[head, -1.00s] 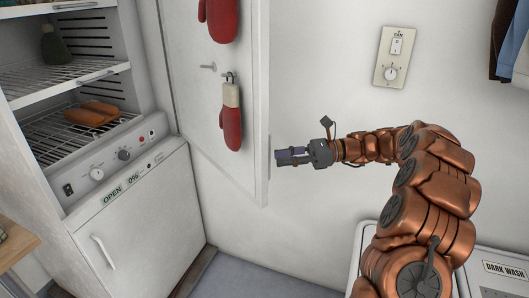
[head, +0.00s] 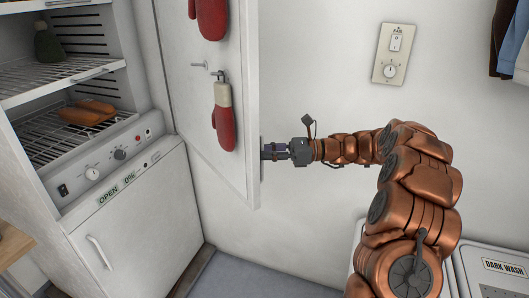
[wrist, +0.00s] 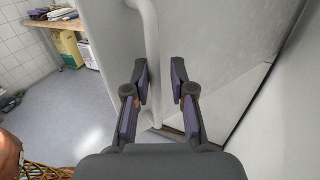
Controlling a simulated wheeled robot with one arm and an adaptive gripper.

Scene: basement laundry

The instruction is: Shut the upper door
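The upper door (head: 190,105) stands open, swung out to the right of the white cabinet, with its inner face toward the head view. My gripper (head: 264,151) is at the door's free right edge, its fingertips partly hidden behind that edge. In the wrist view my gripper (wrist: 161,78) is open, with a gap between its fingers.
Two red mitts, one low (head: 223,125) and one higher (head: 210,18), hang on the door. The cabinet's lower door (head: 140,225) is shut. Wire shelves (head: 60,78) hold a dark bottle (head: 47,43) and orange items (head: 87,112). A wall switch panel (head: 394,55) is at right.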

